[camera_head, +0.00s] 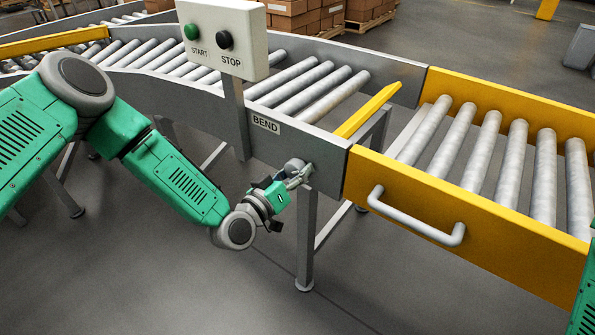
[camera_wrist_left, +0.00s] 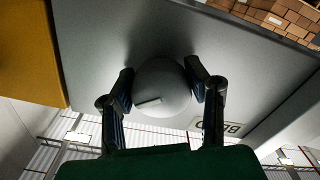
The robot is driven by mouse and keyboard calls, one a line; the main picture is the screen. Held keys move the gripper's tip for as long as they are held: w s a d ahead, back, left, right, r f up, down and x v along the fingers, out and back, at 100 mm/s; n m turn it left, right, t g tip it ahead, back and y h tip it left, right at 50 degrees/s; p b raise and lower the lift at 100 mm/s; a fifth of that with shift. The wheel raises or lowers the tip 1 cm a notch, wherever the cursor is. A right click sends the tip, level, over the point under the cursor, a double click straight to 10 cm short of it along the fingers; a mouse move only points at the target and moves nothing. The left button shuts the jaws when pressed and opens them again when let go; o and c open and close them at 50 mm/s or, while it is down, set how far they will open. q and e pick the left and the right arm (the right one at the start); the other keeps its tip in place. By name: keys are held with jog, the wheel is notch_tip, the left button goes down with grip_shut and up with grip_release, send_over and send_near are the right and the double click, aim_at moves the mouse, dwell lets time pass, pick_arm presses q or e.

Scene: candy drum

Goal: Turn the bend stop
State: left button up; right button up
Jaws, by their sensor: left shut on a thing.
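The bend stop's round grey knob (camera_wrist_left: 163,92) sits on the grey side rail of the conveyor, just beside the BEND label (camera_head: 266,123). In the head view the fingers mostly hide the knob. A yellow stop bar (camera_head: 367,110) crosses the roller lane at the end of the bend. My right gripper is out of view.
A post carries a box (camera_head: 222,38) with a green START button and a black STOP button. A yellow-sided roller section (camera_head: 480,219) with a grey handle (camera_head: 415,217) adjoins on the right. Cardboard boxes (camera_head: 288,22) stand behind. The floor in front is clear.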

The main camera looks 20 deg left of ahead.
pick_arm(q)
jog(key=n, duration=0.4)
jog(key=shift+a+n+b, duration=0.1)
jog(key=shift+n+b, duration=0.2)
jog(key=shift+b, duration=0.05)
jog(key=n+b, duration=0.1)
jog(key=n, duration=0.4)
jog(key=shift+r+n, duration=0.1)
jog(key=shift+n, duration=0.2)
jog(key=o, duration=1.2)
jog(key=shift+s, duration=0.1)
jog(key=v, duration=1.1)
jog(key=shift+s+a, duration=0.25)
jog(key=shift+s, duration=0.1)
